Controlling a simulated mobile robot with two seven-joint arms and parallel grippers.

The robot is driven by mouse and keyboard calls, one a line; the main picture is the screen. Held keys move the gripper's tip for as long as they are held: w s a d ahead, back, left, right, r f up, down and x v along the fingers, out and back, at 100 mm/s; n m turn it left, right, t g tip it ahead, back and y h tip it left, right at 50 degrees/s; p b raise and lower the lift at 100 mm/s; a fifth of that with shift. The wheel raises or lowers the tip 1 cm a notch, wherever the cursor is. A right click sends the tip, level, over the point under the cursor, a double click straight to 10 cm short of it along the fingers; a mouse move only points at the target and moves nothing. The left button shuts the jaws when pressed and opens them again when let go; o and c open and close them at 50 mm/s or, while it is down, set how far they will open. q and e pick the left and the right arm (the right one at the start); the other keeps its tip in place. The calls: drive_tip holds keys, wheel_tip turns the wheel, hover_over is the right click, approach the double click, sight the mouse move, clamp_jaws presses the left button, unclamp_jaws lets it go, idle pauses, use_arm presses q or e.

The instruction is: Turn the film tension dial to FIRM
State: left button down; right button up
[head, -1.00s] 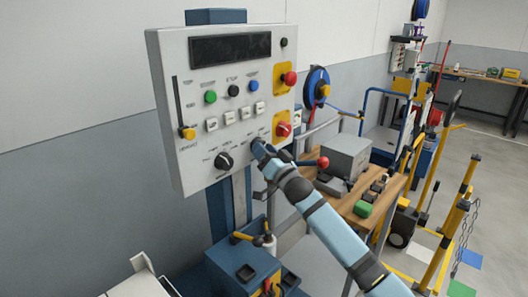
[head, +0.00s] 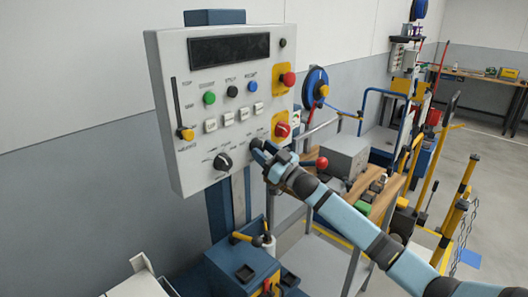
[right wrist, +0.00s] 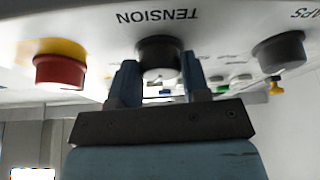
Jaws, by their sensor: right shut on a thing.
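The film tension dial (right wrist: 160,54) is a dark round knob under the upside-down label TENSION in the right wrist view. My right gripper (right wrist: 160,88) has one finger on each side of it and is shut on it. In the head view my right gripper (head: 262,152) is at the lower right of the grey control panel (head: 200,130) and hides the dial. The dial's pointer and its FIRM mark cannot be made out. My left gripper is not in view.
Another black dial (head: 223,162) sits left of my gripper on the panel. A red knob on yellow (head: 282,130) is just above right. Buttons and a yellow-handled slider (head: 187,134) are further off.

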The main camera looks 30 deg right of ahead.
idle(0.4)
drive_tip(key=o, duration=0.9)
drive_tip(key=shift+b+v, duration=0.8)
drive_tip(key=shift+v, duration=6.15)
drive_tip(key=shift+w, duration=0.1)
